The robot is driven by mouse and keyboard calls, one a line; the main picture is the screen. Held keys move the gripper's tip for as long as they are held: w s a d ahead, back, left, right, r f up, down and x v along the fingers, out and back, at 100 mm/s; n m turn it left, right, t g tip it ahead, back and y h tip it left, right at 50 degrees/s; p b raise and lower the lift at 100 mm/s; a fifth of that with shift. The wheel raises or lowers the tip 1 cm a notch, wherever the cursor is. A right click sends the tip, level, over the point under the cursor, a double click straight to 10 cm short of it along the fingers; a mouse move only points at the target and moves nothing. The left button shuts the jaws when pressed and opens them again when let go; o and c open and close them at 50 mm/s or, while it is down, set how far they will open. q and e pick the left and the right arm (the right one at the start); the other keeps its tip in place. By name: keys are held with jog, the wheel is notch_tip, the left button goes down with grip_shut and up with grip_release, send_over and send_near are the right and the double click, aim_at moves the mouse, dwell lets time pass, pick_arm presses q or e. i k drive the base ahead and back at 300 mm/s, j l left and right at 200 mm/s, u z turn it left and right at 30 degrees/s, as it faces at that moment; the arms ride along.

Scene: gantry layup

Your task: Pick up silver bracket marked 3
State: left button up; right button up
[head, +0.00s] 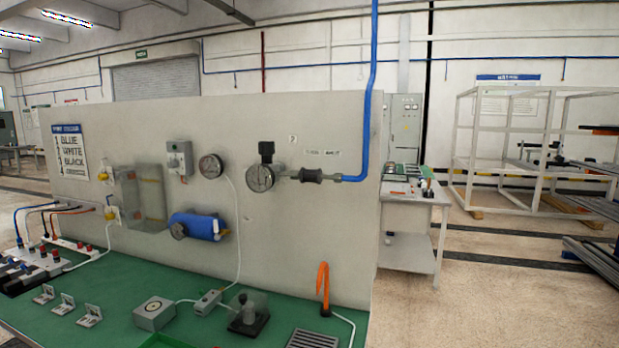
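Three small silver brackets lie in a slanting row on the green mat (110,290) at the lower left. One bracket (43,294) is farthest left, one (65,304) is in the middle, and one (90,316) is nearest and farthest right. Their marks are too small to read, so I cannot tell which one is marked 3. Neither of my grippers is in view, and nothing is seen touching the brackets.
An upright grey panel (300,120) with gauges and a blue cylinder (195,226) stands behind the mat. Left of the brackets is a terminal block (35,262) with cables. Right of them are a white box (154,314) and a black-knobbed fixture (248,316).

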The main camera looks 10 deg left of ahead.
aim_at(94, 315)
jog(key=u, duration=1.65)
jog(key=i+j+z, duration=0.7)
jog(key=j, duration=0.25)
jog(key=i+j+z, duration=0.25)
jog(key=j, duration=0.15)
jog(key=j+z, duration=0.25)
jog(key=j, duration=0.15)
